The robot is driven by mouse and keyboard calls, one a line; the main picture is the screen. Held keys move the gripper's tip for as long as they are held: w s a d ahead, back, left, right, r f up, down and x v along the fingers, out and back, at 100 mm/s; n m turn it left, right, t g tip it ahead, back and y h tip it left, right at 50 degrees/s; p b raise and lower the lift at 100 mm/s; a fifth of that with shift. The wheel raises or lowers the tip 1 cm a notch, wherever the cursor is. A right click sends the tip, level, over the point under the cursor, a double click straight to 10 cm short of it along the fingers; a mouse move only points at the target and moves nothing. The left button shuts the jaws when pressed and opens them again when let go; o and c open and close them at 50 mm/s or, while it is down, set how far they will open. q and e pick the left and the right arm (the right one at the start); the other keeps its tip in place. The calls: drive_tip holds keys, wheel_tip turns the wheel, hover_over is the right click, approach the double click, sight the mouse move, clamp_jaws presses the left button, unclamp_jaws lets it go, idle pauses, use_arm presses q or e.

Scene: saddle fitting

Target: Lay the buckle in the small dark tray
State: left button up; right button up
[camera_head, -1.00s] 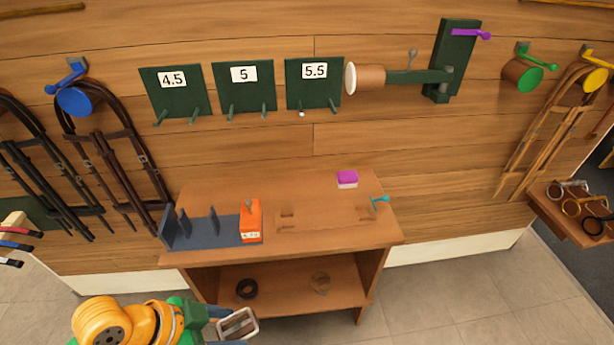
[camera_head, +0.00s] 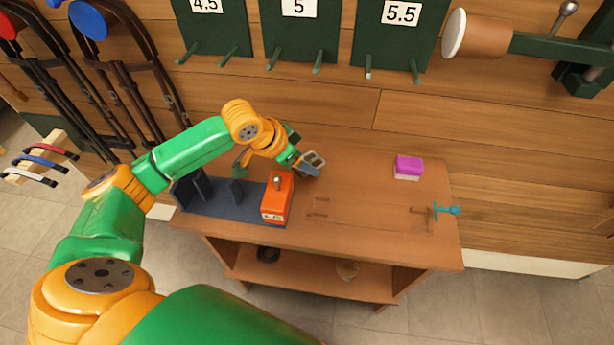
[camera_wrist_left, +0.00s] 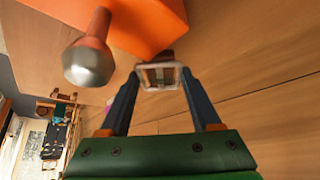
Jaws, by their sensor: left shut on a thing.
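My left gripper (camera_head: 305,166) is shut on the buckle (camera_head: 314,158), a small silver rectangular frame, above the back of the bench beyond the orange block. In the left wrist view the buckle (camera_wrist_left: 160,76) sits between the tips of the two blue fingers, close to the orange block. I cannot make out a separate small dark tray. A dark blue-grey holder (camera_head: 212,197) with upright dividers lies at the bench's left, partly behind my left arm. My right gripper is not in view.
An orange block (camera_head: 277,200) with a metal knob stands at the holder's right end. A purple and white block (camera_head: 408,167) and a teal-handled tool (camera_head: 446,210) are at the bench's right. The middle of the bench top (camera_head: 355,185) is mostly clear. Pegged green boards hang behind.

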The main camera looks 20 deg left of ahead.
sight(297, 169)
use_arm(q)
drive_tip(key=shift+f, duration=1.9)
drive_tip(key=shift+f, duration=0.1)
drive_tip(key=o, duration=1.4)
